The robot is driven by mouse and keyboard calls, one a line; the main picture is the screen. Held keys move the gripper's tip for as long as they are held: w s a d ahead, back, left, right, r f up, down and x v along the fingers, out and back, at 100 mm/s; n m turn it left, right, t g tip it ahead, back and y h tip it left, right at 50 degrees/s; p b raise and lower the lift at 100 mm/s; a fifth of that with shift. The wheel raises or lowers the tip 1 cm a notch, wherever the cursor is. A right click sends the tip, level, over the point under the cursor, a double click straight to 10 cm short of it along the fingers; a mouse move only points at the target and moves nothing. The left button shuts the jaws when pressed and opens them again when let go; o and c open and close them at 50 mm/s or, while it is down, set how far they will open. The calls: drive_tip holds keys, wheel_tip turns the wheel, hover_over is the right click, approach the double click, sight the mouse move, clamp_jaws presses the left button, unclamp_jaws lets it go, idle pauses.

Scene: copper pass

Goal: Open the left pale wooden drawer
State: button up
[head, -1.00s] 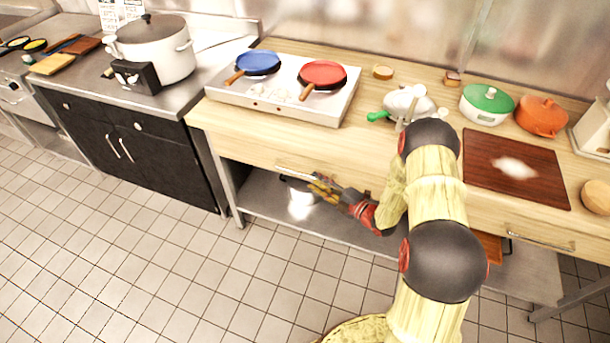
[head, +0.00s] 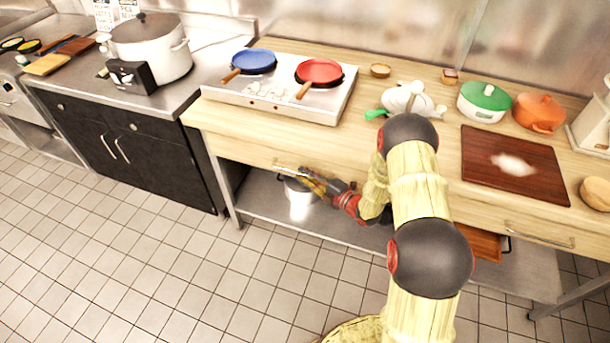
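The left pale wooden drawer (head: 238,152) is in the front of the wooden counter, below the white double hob, and looks shut. Its thin metal handle (head: 284,166) runs along the drawer front. My gripper (head: 306,178) is at the right part of this handle, with its yellowish fingers close to it. The fingers are small and overlap the handle, so I cannot tell whether they touch or grip it. My arm hides the drawer's right end.
A metal pot (head: 300,196) stands on the lower shelf (head: 258,206) just below my gripper. A second handled drawer (head: 480,215) is at the right. A black cabinet (head: 140,155) stands at the left. The tiled floor (head: 200,270) in front is clear.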

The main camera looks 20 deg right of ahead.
clamp_jaws()
drive_tip(key=shift+f, duration=0.1)
idle(0.5)
